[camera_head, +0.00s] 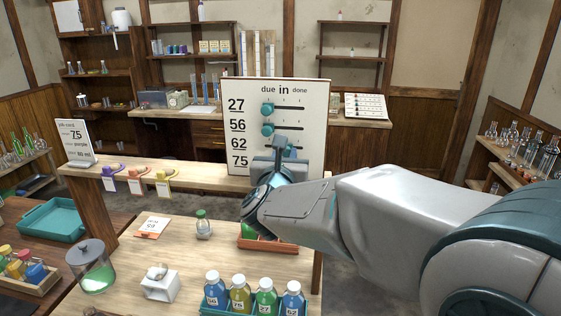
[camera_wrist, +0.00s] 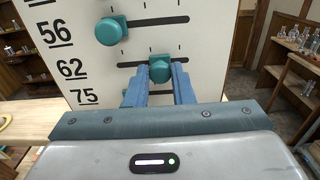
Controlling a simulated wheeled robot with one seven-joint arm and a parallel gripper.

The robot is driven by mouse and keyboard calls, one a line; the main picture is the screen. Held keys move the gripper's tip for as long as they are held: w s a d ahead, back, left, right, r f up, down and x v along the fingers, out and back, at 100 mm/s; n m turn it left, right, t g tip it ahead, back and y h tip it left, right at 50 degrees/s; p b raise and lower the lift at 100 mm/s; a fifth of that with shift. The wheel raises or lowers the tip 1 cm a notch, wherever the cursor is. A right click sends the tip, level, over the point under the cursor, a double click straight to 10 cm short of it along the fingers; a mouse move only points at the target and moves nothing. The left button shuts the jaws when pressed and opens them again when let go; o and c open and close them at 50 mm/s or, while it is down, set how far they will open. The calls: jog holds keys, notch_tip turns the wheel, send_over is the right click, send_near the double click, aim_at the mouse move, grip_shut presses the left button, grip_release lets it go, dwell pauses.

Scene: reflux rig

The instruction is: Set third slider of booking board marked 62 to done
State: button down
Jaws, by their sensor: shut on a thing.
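The booking board (camera_head: 240,90) stands upright on the counter, with rows 27, 56, 62 and 75 under due, in and done. My gripper (camera_wrist: 160,78) is in front of row 62, its two fingers closed on either side of that row's teal slider knob (camera_wrist: 159,69). This knob is around the middle of its slot, slightly right, with bare slot on both sides. The row 56 knob (camera_wrist: 111,31) and row 27 knob (camera_head: 267,108) sit at the left, due end. My gripper also shows in the head view (camera_head: 284,147), hiding the row 75 slider.
A job card (camera_head: 75,141) and coloured clips (camera_head: 136,180) are left on the counter. The near table (camera_head: 190,258) holds a tray of capped bottles (camera_head: 252,305), a lidded jar (camera_head: 92,270) and an orange tray (camera_head: 262,243) below my arm.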

aim_at(301, 147)
jog(key=d+b, duration=0.2)
jog(key=shift+s+d+f+b, duration=0.2)
jog(key=shift+s+b, duration=0.05)
jog(key=shift+b, duration=0.15)
jog(key=shift+d+r, duration=0.15)
jog(key=shift+d, duration=0.1)
jog(key=c, duration=1.3)
grip_release()
jog(key=shift+s+d, duration=0.1)
jog(key=shift+d, duration=0.1)
jog(key=shift+o, duration=0.2)
jog(key=shift+a, duration=0.15)
jog(key=s+a+b, duration=0.2)
jog(key=s+b, duration=0.1)
jog(key=s, duration=1)
jog(key=shift+s+a, duration=0.3)
